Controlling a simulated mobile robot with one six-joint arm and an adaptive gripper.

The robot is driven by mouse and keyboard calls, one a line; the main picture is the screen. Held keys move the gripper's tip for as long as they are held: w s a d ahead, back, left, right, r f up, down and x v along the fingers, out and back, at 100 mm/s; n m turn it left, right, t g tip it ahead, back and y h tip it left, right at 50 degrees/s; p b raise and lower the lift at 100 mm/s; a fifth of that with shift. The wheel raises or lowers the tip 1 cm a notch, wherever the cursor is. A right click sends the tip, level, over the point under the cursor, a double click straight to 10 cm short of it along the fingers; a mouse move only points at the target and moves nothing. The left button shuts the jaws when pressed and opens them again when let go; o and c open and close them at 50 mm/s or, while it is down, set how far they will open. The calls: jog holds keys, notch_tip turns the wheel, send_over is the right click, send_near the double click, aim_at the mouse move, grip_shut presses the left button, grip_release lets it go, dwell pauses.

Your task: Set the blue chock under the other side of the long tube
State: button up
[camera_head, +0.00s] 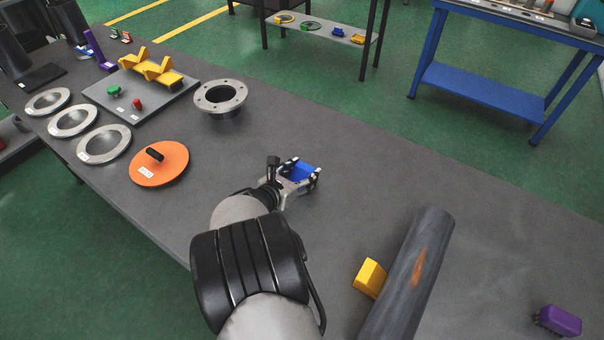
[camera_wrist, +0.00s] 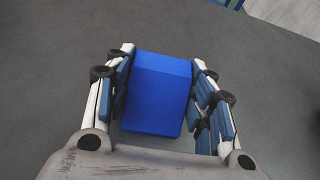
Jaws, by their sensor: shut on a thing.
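The blue chock (camera_wrist: 158,92) is between the fingers of my gripper (camera_wrist: 162,95), which is shut on it. In the head view the blue chock (camera_head: 301,172) shows at the end of my gripper (camera_head: 299,182), over the middle of the table; whether it touches the table I cannot tell. The long tube (camera_head: 410,275) is dark grey with an orange-brown patch and lies on the table to the right of my arm. A yellow chock (camera_head: 370,277) sits against the tube's left side. The tube's near end is cut off by the picture edge.
A purple block (camera_head: 558,320) stands right of the tube. A flanged cylinder (camera_head: 220,96), an orange disc with a black handle (camera_head: 159,163) and several metal rings lie at the left, near a plate (camera_head: 120,98) with yellow V-blocks. The table between my gripper and the tube is clear.

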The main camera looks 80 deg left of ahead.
jog(key=shift+f, duration=0.25)
jog(key=o, duration=1.2)
jog(key=shift+c, duration=0.2)
jog(key=shift+r, duration=0.15)
